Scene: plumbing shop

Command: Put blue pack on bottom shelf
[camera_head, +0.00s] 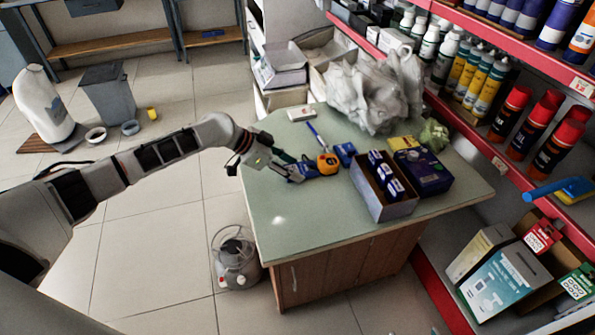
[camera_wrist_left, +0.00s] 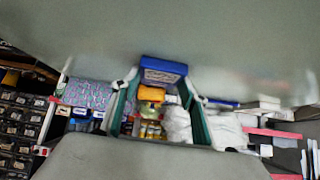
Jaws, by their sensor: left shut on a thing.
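My left gripper (camera_head: 284,168) is over the left part of the green-topped counter (camera_head: 300,215), shut on a small blue pack (camera_head: 297,173). In the left wrist view the blue pack (camera_wrist_left: 163,72) shows with pale lettering between the fingertips (camera_wrist_left: 163,86). In the head view the fingers partly hide the pack, and I cannot tell whether it touches the counter. The bottom shelf (camera_head: 440,248) is at the lower right, low beside the counter, with boxes on it. My right gripper is not in view.
An orange and blue tape measure (camera_head: 328,164) lies just right of the held pack. A second small blue box (camera_head: 345,152), an open carton (camera_head: 385,206) and a white plastic bag (camera_head: 375,92) are farther right. Red-edged shelves (camera_head: 505,165) hold bottles and cans. The counter's front left is clear.

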